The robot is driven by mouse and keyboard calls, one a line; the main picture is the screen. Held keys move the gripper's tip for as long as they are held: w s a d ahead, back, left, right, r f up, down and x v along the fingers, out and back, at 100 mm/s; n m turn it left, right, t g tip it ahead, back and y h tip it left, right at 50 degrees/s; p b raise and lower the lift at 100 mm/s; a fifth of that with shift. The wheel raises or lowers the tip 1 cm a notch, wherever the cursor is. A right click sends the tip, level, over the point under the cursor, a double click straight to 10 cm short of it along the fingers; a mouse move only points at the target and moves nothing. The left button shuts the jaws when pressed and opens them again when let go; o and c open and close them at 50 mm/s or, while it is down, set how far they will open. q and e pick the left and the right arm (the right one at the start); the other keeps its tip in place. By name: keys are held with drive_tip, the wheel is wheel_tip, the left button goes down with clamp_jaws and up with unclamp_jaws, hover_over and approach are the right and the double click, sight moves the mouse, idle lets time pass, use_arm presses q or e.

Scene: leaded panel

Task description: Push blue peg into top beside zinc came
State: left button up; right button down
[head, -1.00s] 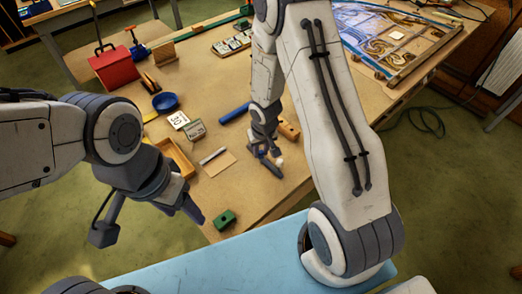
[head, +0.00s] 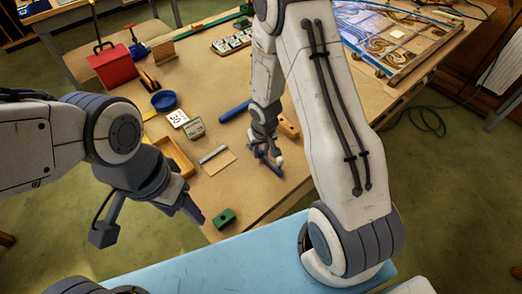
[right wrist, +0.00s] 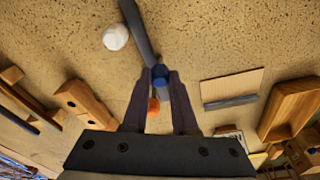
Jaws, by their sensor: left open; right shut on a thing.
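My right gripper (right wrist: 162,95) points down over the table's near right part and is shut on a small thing. A round blue end, seemingly the blue peg (right wrist: 160,74), shows between its fingertips, with an orange bit just below it. A dark grey bar runs from there to the top edge of the right wrist view; I cannot tell whether it joins the peg. The right gripper (head: 270,156) is small in the head view. The leaded panel (head: 400,35) lies at the table's far right; I cannot pick out the zinc came. My left gripper (head: 192,212) is open and empty at the table's left front edge.
A wooden block with dark holes (right wrist: 85,104) and a white ball (right wrist: 115,37) lie near the right gripper. A card with a grey strip (head: 217,161), a wooden tray (head: 175,157), a green block (head: 225,217) and a blue cylinder (head: 235,110) lie on the table (head: 250,190).

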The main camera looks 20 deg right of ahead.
drive_tip(key=shift+f, duration=0.3)
drive_tip(key=c, duration=0.6)
unclamp_jaws()
drive_tip(key=r+p, duration=0.2)
drive_tip(key=r, duration=0.1)
drive_tip(key=s+r+p, duration=0.1)
drive_tip(key=r+p, duration=0.2)
drive_tip(key=r, duration=0.1)
drive_tip(key=r+p, duration=0.3)
drive_tip(key=shift+s+r, duration=0.25)
drive_tip(key=shift+s, duration=0.05)
drive_tip(key=shift+a, duration=0.1)
